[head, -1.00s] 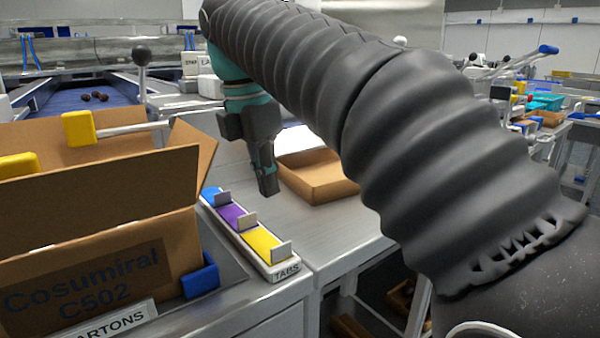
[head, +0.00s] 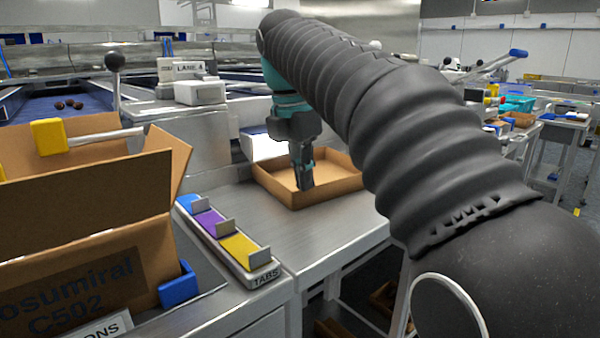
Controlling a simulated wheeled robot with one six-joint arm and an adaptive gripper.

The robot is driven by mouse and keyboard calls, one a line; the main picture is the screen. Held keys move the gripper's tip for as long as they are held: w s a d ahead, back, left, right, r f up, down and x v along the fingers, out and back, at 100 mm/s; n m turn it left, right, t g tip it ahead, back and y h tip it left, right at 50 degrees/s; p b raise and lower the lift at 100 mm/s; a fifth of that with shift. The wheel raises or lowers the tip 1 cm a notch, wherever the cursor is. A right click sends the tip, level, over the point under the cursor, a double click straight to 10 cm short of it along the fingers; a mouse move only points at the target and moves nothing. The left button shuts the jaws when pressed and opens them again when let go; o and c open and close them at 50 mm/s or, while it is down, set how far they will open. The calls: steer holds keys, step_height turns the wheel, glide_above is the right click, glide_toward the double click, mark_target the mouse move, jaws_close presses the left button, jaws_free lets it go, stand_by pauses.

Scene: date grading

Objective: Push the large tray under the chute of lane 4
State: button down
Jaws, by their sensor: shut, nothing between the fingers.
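The large tray is a shallow, open brown cardboard tray (head: 338,191) on the steel table beyond the tab holder. It looks empty as far as I can see inside. My gripper (head: 306,186) points down with its fingers together. Its tips overlap the tray's near side in the picture; I cannot tell whether they touch it. A LANE 4 sign (head: 189,68) stands behind, to the left of the tray. A bright white sloped surface (head: 264,147) sits just behind the tray's left part and may be the chute; my gripper partly covers that area.
A TABS holder (head: 228,240) with blue, purple and yellow sections lies between carton and tray. The steel table (head: 310,235) is clear in front of the tray. My arm hides the right side.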

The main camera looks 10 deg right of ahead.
steer(key=shift+a+f, duration=0.1)
steer(key=shift+f, duration=0.05)
steer(key=shift+s+a+p, duration=0.1)
steer(key=shift+s+p, duration=0.05)
steer(key=shift+p, duration=0.3)
steer(key=shift+s+a+f, duration=0.15)
steer(key=shift+a, duration=0.15)
